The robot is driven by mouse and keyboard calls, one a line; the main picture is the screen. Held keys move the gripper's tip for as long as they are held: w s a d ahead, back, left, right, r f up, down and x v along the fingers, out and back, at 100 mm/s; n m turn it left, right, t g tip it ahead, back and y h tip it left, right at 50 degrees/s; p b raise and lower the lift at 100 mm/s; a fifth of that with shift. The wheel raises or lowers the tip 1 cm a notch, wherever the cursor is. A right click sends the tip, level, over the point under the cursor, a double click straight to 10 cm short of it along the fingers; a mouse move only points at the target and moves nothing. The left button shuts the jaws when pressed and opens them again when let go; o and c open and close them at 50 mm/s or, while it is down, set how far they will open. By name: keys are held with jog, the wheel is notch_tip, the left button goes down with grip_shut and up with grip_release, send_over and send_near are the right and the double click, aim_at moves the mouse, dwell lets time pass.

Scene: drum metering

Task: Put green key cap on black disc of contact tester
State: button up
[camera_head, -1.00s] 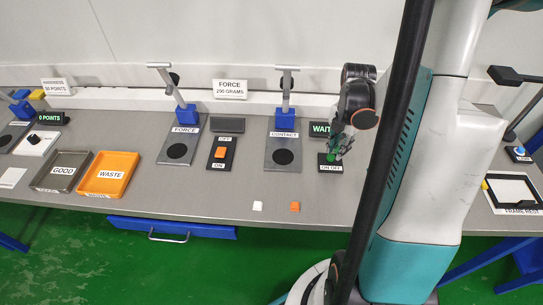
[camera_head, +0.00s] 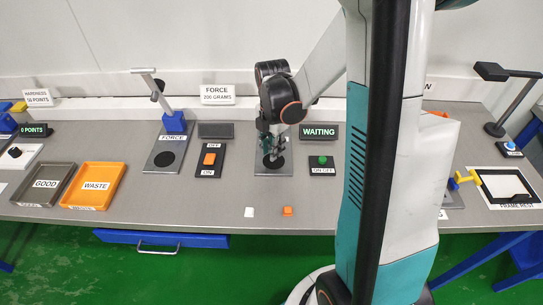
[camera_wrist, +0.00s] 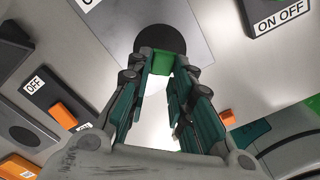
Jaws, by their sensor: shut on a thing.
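My gripper (camera_wrist: 163,70) is shut on the green key cap (camera_wrist: 163,62), which shows between the fingertips in the wrist view. In that view the black disc (camera_wrist: 150,38) lies just beyond the cap, partly covered by the fingertips. The disc is on the grey plate of the contact tester (camera_head: 262,169). In the head view my gripper (camera_head: 271,157) points down over the disc, and the cap cannot be made out there. Whether the cap touches the disc cannot be told. My arm hides most of the contact tester's post.
The on/off box with a green button (camera_head: 322,160) and the WAITING display (camera_head: 319,132) stand right of the plate. The off/on switch (camera_head: 209,160) and force tester (camera_head: 165,160) are to the left. A white cap (camera_head: 249,212) and an orange cap (camera_head: 288,211) lie near the front edge.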

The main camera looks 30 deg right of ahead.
aim_at(271, 163)
jog(key=shift+w+a+f+b, duration=0.15)
jog(key=shift+f+b, duration=0.65)
jog(key=shift+f, duration=1)
jog(key=shift+f, duration=0.1)
jog(key=o, duration=0.7)
notch_tip(271, 163, up, 8)
jog(key=p, duration=0.3)
jog(key=shift+f, duration=0.15)
